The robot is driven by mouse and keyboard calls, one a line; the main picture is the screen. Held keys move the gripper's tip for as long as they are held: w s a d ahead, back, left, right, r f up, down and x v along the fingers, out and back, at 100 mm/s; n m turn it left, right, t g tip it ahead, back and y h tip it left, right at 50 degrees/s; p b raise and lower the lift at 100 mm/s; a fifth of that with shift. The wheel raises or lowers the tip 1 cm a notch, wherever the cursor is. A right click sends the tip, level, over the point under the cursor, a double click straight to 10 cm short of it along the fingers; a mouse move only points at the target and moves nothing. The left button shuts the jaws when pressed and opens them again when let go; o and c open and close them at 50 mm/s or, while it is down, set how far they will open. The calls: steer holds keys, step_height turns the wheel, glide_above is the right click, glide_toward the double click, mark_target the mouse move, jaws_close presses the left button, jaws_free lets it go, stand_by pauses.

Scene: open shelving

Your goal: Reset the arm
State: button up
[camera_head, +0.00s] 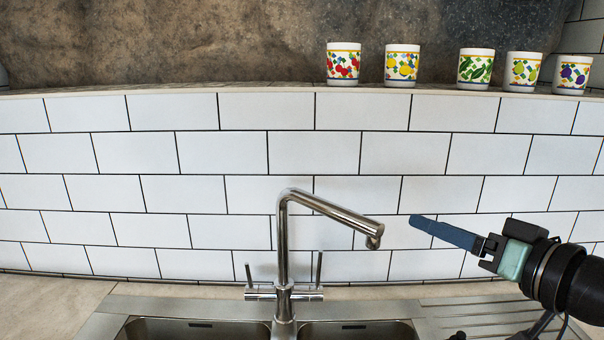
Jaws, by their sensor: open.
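My gripper (445,233) shows at the right, reaching in from the right edge with its blue finger pointing left. It is open, with nothing seen in it. I see it edge-on, so one finger hides the other. It is in front of the tiled wall, just right of the tap's spout end and apart from it in the picture. My dark arm (575,283) runs off the right edge.
A steel tap (283,240) stands behind a double sink (190,328) with a ribbed drainer to the right. Several patterned cups (402,66) stand on the ledge (150,90) above the white tiles. The counter at left (45,305) is clear.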

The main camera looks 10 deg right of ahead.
steer(key=a+r+t+h+p, duration=0.3)
steer(key=a+r+t+h, duration=0.25)
steer(key=a+r, duration=1.05)
steer(key=s+a+r+t+p, duration=0.1)
steer(key=s+a+r+t, duration=0.2)
steer(key=s+r, duration=0.3)
steer(key=s+a+r+t+p, duration=0.1)
steer(key=s+a+r+t, duration=0.2)
steer(key=s+r, duration=0.4)
steer(key=shift+s+a+n+t, duration=0.35)
steer(key=shift+s+a+n, duration=0.05)
steer(key=shift+s+a, duration=0.1)
